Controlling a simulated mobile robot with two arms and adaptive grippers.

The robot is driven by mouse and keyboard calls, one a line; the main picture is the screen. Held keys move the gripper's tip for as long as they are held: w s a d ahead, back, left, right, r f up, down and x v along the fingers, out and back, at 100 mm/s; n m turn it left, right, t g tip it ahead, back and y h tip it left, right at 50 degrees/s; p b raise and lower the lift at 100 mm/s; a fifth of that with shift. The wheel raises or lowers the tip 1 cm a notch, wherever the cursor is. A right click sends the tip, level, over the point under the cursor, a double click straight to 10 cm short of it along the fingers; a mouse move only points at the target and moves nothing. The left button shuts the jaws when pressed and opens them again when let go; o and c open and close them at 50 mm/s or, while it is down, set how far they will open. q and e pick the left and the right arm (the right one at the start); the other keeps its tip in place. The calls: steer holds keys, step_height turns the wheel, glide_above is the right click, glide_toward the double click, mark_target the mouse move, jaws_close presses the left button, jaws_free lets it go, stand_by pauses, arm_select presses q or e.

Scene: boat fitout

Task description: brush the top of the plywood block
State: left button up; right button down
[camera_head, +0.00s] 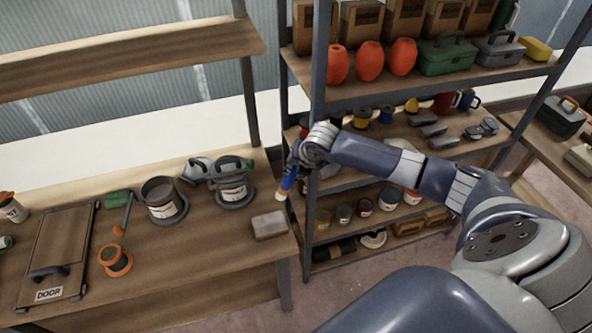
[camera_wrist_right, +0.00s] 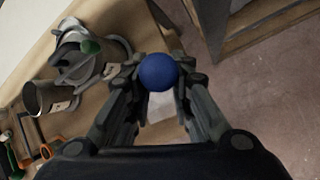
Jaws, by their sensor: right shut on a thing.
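The plywood block (camera_head: 269,225) is a small pale block lying near the right end of the wooden workbench. My right gripper (camera_head: 293,163) is shut on a brush (camera_head: 288,180) with a blue handle and a pale tip pointing down. The brush is tilted, and its tip appears a little above and to the right of the block, apart from it. In the right wrist view the round blue end of the brush handle (camera_wrist_right: 158,71) sits between the fingers and hides part of the pale block (camera_wrist_right: 160,106) below. My left gripper is not in view.
A loaded shelf rack (camera_head: 318,75) stands close behind my right gripper. Bench space left of the block is clear.

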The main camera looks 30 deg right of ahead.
steer(key=shift+r, duration=0.7)
steer(key=shift+s+r, duration=0.1)
steer(key=shift+r, duration=0.15)
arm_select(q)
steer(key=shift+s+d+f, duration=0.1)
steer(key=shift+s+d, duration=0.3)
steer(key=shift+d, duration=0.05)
arm_select(e)
steer(key=shift+f, duration=0.1)
steer(key=shift+a, duration=0.1)
